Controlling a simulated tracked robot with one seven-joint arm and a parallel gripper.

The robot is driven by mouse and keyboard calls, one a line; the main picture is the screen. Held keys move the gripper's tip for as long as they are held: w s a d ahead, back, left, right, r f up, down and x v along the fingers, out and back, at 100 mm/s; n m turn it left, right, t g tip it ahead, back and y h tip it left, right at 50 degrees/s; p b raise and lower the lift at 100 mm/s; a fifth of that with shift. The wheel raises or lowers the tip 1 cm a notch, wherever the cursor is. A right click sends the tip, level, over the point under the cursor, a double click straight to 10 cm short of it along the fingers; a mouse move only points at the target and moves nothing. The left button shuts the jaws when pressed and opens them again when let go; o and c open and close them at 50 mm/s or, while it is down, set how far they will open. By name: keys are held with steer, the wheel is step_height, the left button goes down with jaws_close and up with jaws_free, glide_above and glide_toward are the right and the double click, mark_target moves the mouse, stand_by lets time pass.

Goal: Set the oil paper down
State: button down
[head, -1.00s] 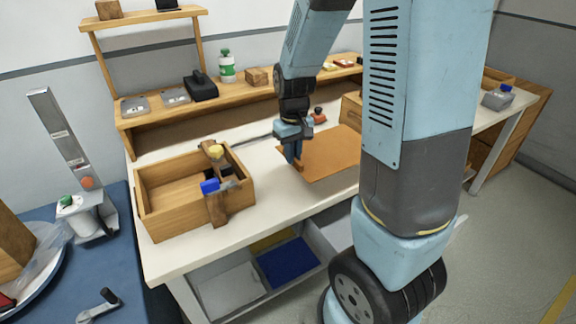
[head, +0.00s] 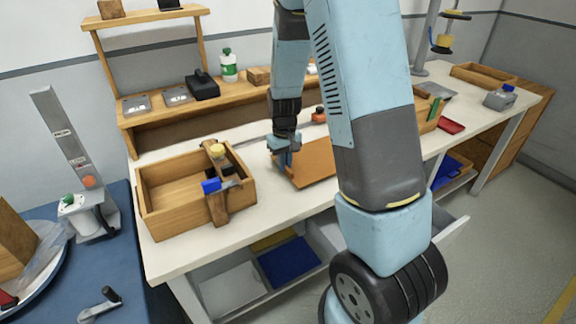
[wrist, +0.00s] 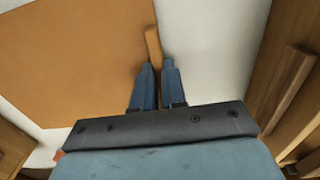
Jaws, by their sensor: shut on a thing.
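The oil paper is a flat orange-brown sheet (head: 314,163) at the middle of the white-topped bench, partly hidden behind my arm in the head view. It fills the upper left of the wrist view (wrist: 70,60). A small tan grip strip (wrist: 152,45) stands at its edge. My gripper (head: 285,162) is shut on this strip at the sheet's left side; the fingertips also show in the wrist view (wrist: 157,68). The sheet is low over the bench, and I cannot tell whether it touches the top.
A wooden box (head: 178,222) with a blue-handled tool (head: 211,186) across its right side stands left of the gripper. A wooden shelf (head: 150,137) runs along the back. Bare white bench top (head: 262,200) lies between box and sheet.

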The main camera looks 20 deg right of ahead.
steer(key=shift+f, duration=0.75)
steer(key=c, duration=1.2)
jaws_free()
